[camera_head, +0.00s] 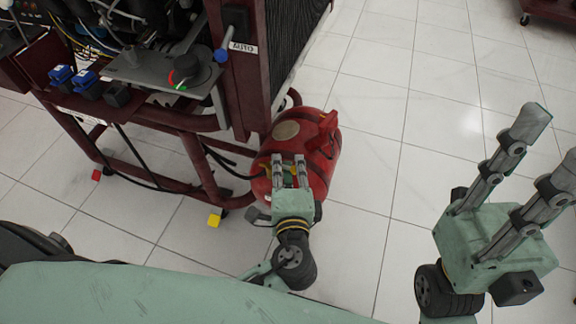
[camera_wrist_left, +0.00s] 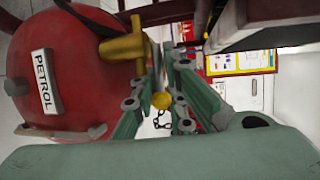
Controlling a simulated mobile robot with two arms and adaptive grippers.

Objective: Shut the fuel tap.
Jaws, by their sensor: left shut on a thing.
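The red petrol tank (camera_head: 325,150) lies on the floor beside the engine trainer's frame. In the left wrist view, the tank (camera_wrist_left: 85,60) carries a PETROL label (camera_wrist_left: 43,82). The brass fuel tap (camera_wrist_left: 128,48) sticks out from the tank's side. My left gripper (camera_head: 288,160) reaches over the tank, and its fingers are shut on the fuel tap at its lever side. In the left wrist view, the fingers (camera_wrist_left: 168,60) partly hide the tap's lever, so its angle is unclear. My right gripper (camera_head: 553,138) is open and empty, above the floor at the right.
The engine trainer's dark red frame (camera_head: 185,140) stands at the left of the tank, with a grey control plate (camera_head: 150,70) and a blue-handled lever (camera_head: 224,45).

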